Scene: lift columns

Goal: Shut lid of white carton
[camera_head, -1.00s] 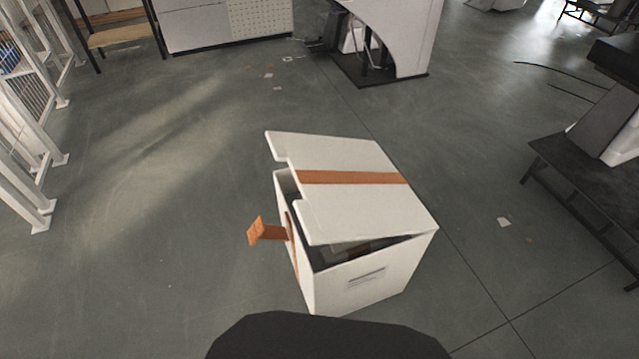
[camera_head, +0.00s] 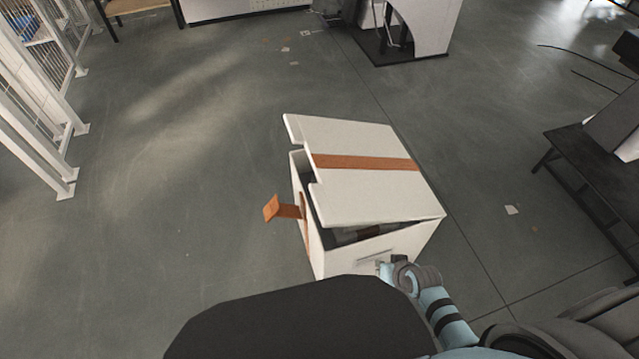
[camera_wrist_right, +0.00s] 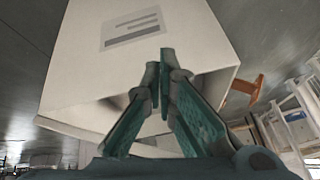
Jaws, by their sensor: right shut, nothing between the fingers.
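The white carton (camera_head: 398,248) stands on the floor in the middle of the head view. Its lid (camera_head: 370,190), crossed by an orange-brown strip (camera_head: 365,162), is partly open and tilted, with a dark gap along the left and front edges. An orange tab (camera_head: 284,209) sticks out at the carton's left side. My right gripper is in front of the carton's near face, its arm coming from the lower right. In the right wrist view the gripper's fingertips (camera_wrist_right: 165,62) are together and empty, before the carton's printed face (camera_wrist_right: 190,25). My left gripper is not in view.
A dark bench (camera_head: 600,165) stands at the right. White railings (camera_head: 35,110) stand at the left, and a white machine (camera_head: 425,25) is at the back. Open floor (camera_head: 170,180) lies left of the carton.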

